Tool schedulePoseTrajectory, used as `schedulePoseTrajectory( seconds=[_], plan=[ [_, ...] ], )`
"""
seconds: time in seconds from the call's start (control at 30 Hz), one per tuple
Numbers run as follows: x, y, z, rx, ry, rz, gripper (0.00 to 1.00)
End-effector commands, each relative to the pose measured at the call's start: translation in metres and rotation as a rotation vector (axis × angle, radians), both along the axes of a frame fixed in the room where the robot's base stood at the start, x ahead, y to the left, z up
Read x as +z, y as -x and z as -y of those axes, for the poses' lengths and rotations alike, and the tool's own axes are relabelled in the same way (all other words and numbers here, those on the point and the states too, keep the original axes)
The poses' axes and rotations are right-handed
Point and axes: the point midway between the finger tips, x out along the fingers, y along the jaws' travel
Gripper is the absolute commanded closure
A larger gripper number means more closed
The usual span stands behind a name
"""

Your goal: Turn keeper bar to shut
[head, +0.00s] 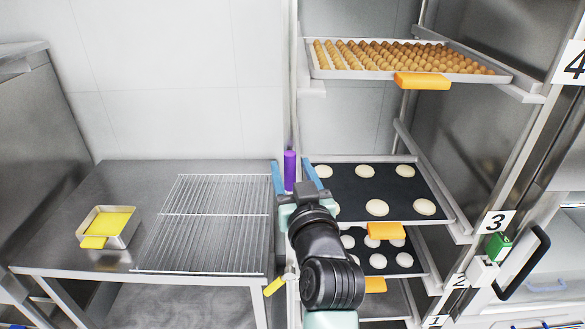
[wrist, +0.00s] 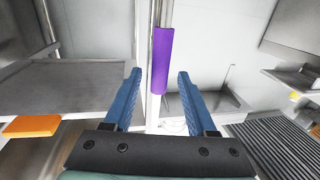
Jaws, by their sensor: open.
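A purple upright bar (head: 290,170), which appears to be the keeper bar, stands along the pale post at the left side of the rack. It also shows in the wrist view (wrist: 162,60), upright and slightly right of centre. My gripper (head: 295,172) is open, with one blue finger on each side of the purple bar as seen from the head. In the wrist view my gripper (wrist: 158,78) has the bar's lower part in line with the gap between the fingertips. I see no finger touching it. How deep it sits between the fingers I cannot tell.
A steel table (head: 110,190) with a wire rack (head: 200,225) and a yellow-filled pan (head: 108,228) is on the left. Trays with orange tabs, such as the top tray (head: 325,72), fill the rack on the right. A yellow-ended lever (head: 274,287) is beside my arm.

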Motion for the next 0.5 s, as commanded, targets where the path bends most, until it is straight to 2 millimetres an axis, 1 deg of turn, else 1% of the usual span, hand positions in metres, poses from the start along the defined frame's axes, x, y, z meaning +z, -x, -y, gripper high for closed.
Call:
schedulePoseTrajectory(
  seconds=[0.1,0.13,0.43,0.5],
  plan=[
    [-0.0001,0.0001,0.0000,0.000,0.000,0.000,0.43],
    [-0.0002,0.0001,0.0000,0.000,0.000,0.000,0.45],
    [-0.0002,0.0004,0.0003,0.000,0.000,0.000,0.99],
    [-0.0003,0.0004,0.0003,0.000,0.000,0.000,1.00]
  ],
)
